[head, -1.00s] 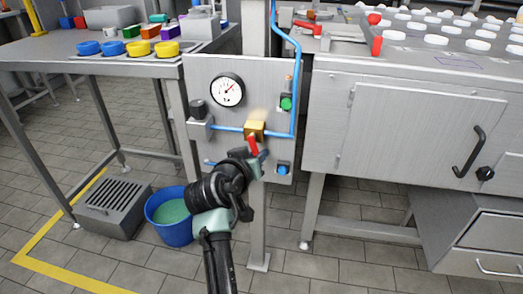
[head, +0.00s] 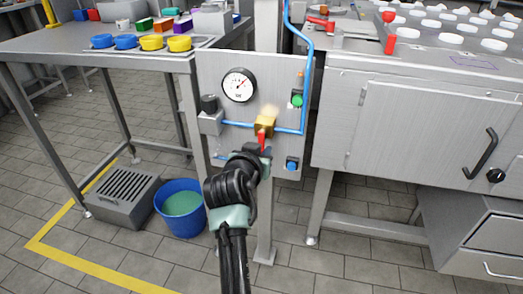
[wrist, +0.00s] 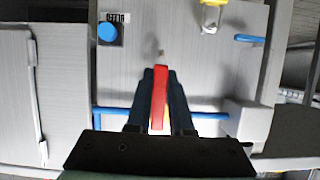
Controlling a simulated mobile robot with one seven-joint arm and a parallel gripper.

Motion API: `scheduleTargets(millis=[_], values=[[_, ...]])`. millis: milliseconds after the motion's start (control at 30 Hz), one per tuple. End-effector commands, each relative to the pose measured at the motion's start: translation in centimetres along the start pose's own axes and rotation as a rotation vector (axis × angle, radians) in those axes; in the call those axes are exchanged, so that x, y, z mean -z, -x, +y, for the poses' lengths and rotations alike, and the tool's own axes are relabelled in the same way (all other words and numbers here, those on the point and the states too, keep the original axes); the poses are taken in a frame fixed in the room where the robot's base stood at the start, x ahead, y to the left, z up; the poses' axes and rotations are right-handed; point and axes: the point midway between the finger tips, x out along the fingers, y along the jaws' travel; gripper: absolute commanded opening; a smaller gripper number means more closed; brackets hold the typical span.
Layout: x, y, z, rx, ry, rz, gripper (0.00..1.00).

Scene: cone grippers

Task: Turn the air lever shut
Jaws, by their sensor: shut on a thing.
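The red air lever (head: 262,138) hangs down from a brass valve (head: 265,123) on the grey panel (head: 228,62). It lies crosswise to the level blue pipe (head: 289,130). My gripper (head: 261,150) is at the lever's lower part. In the wrist view my gripper (wrist: 161,72) has its dark fingers closed on either side of the red lever (wrist: 160,92). The fingers and lever hide most of the valve there. A faint pale haze shows just above the valve in the head view.
On the panel are a round gauge (head: 239,85), a green button (head: 297,98) and a blue button (head: 292,164). A blue bucket (head: 181,222) and a grey slotted box (head: 122,196) stand on the floor at left. A steel cabinet (head: 425,128) stands close at right.

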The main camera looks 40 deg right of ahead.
Motion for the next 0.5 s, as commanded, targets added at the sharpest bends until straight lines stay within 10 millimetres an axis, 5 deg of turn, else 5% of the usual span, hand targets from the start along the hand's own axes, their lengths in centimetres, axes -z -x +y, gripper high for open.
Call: scheduleTargets(millis=[67, 100, 233, 500], values=[[-0.06, 0.04, -0.14, 0.003, -0.002, -0.001, 0.00], [-0.06, 0.04, -0.15, 0.003, -0.001, -0.001, 0.23], [-0.04, 0.03, -0.12, 0.002, 0.000, -0.001, 0.47], [-0.01, 0.02, -0.05, 0.001, 0.000, 0.000, 0.50]])
